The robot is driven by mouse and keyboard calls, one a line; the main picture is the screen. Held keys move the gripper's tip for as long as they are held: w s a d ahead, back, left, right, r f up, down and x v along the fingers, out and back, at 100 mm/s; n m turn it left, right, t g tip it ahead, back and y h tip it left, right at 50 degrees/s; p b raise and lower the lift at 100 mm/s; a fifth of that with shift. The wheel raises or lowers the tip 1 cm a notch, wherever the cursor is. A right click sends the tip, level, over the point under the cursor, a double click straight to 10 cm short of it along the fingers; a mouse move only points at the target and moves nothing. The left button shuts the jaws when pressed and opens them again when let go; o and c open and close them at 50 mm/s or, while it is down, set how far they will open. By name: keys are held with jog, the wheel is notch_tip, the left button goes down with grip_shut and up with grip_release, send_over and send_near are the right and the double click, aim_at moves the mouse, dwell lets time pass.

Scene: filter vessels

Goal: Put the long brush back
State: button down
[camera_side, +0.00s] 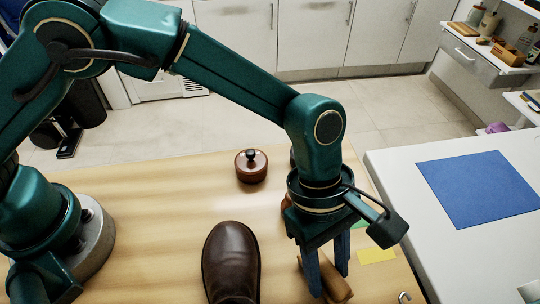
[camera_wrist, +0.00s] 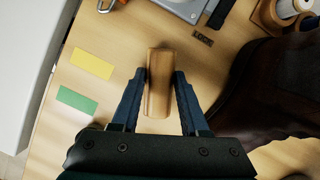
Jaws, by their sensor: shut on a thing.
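A wooden brush (camera_wrist: 158,88) with a long, smooth light-brown back lies between the two blue fingers of my gripper (camera_wrist: 160,75) in the wrist view. The fingers are shut on its long sides. In the side view my gripper (camera_side: 330,284) points down at the front right of the wooden table, and the brush (camera_side: 338,286) shows partly behind the fingers. Its bristles are hidden. I cannot tell whether it touches the table.
A dark brown boot (camera_side: 230,262) stands left of my gripper. A yellow patch (camera_side: 377,256) and a green patch (camera_wrist: 77,103) lie beside it. A round lidded pot (camera_side: 251,167) stands farther back. A grey device (camera_wrist: 188,8) and a padlock (camera_wrist: 106,5) show in the wrist view.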

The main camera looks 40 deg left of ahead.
jog(key=shift+c, duration=2.1)
grip_release()
jog(key=shift+f, duration=0.1)
jog(key=w+a+r+m+t, duration=0.2)
jog(key=w+a+r+m, duration=0.15)
jog(key=a+r, duration=0.95)
jog(key=s+a+m+t+y, duration=0.2)
jog(key=a+m, duration=0.3)
jog(key=a, duration=0.4)
jog(key=s+a+r+m+t+y, duration=0.1)
jog(key=s+a+m+t, duration=0.2)
jog(key=a, duration=0.6)
jog(key=shift+s+a+r+m+t+y, duration=0.2)
jog(key=shift+s+r+m+t+y, duration=0.15)
jog(key=shift+s+m, duration=0.8)
